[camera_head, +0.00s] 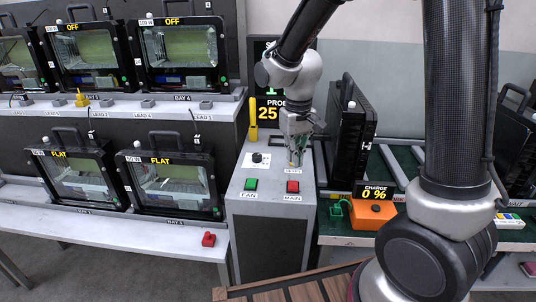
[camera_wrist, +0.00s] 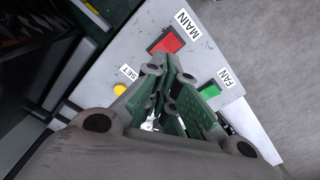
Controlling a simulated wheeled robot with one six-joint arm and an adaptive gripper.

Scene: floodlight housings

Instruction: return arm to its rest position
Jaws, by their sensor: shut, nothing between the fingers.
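My gripper (camera_head: 296,158) hangs fingers-down over the grey control pedestal (camera_head: 245,215) in the head view, at its back right part. Its fingers are shut and empty. In the wrist view, my gripper (camera_wrist: 180,78) points at the pedestal top, with the red MAIN button (camera_wrist: 167,42), the green FAN button (camera_wrist: 209,91) and a yellow SET button (camera_wrist: 120,89) around it. The head view also shows the red MAIN button (camera_head: 292,186) and green FAN button (camera_head: 250,184) in front of the gripper. I cannot tell whether the fingertips touch the pedestal.
Floodlight housings marked OFF (camera_head: 180,52) and FLAT (camera_head: 170,184) stand on shelves at left. A dark upright housing (camera_head: 352,135) stands close right of the gripper. An orange charger (camera_head: 372,214) reads 0 %. A display (camera_head: 268,110) stands behind the pedestal.

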